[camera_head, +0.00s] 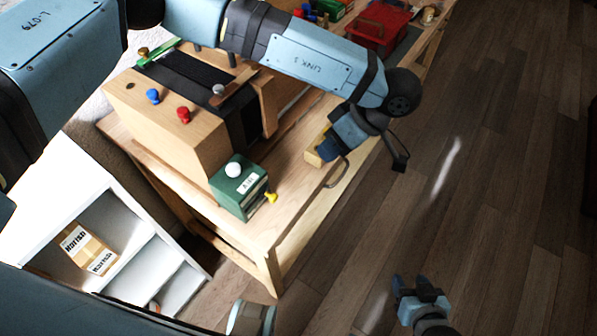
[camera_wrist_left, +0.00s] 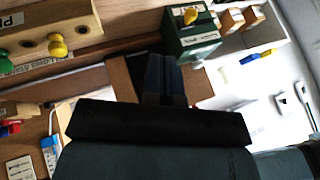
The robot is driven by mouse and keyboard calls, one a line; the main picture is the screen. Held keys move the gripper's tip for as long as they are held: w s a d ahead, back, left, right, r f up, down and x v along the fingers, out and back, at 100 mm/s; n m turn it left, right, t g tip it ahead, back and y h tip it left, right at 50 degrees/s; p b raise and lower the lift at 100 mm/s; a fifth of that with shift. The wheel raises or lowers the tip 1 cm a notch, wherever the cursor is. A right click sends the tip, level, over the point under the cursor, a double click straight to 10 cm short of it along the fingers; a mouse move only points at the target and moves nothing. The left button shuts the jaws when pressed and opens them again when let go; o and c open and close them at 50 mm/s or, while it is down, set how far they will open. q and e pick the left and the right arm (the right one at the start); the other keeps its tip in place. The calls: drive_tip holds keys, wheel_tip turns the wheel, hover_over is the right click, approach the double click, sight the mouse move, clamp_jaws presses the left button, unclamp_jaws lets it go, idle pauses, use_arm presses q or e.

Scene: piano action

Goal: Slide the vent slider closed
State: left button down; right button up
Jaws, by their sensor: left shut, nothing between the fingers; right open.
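A large wooden box (camera_head: 190,140) with a black top stands on the workbench in the head view. A brown strip with a grey knob (camera_head: 219,90) lies across its dark top; I cannot tell for sure that this is the vent slider. My left gripper (camera_head: 328,149) is low at the bench's right edge, to the right of the box and apart from the grey knob. In the left wrist view its fingers (camera_wrist_left: 163,78) are shut and empty, in front of a brown panel (camera_wrist_left: 122,78). My right gripper (camera_head: 420,290) is open and empty over the floor.
A green box (camera_head: 238,190) with white and yellow knobs stands at the bench's near corner. Blue (camera_head: 153,96) and red (camera_head: 183,115) knobs stick up from the wooden box. A red bin (camera_head: 378,27) stands at the far end. The floor at right is clear.

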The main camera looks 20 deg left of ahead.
sight(270, 195)
use_arm(q)
drive_tip(key=x, duration=0.9)
drive_tip(key=shift+s+a+f+p, duration=0.15)
drive_tip(key=shift+f+p, duration=0.1)
drive_tip(key=shift+p, duration=0.15)
drive_tip(key=s, duration=0.1)
drive_tip(key=a, duration=0.1)
drive_tip(key=s, duration=0.1)
drive_tip(key=shift+s+a+f+p, duration=0.25)
drive_tip(key=shift+s+a+p, duration=0.05)
drive_tip(key=shift+a+p, duration=0.1)
drive_tip(key=shift+s+a, duration=0.1)
drive_tip(key=shift+s, duration=0.2)
drive_tip(key=shift+f, duration=0.1)
drive_tip(key=shift+s, duration=0.1)
drive_tip(key=s, duration=0.1)
drive_tip(key=s+a, duration=0.1)
drive_tip(key=s+b, duration=0.1)
drive_tip(key=shift+s+a+f, duration=0.1)
drive_tip(key=shift+s+a, duration=0.15)
drive_tip(key=shift+s, duration=0.15)
drive_tip(key=shift+s+a, duration=0.15)
drive_tip(key=shift+s, duration=0.3)
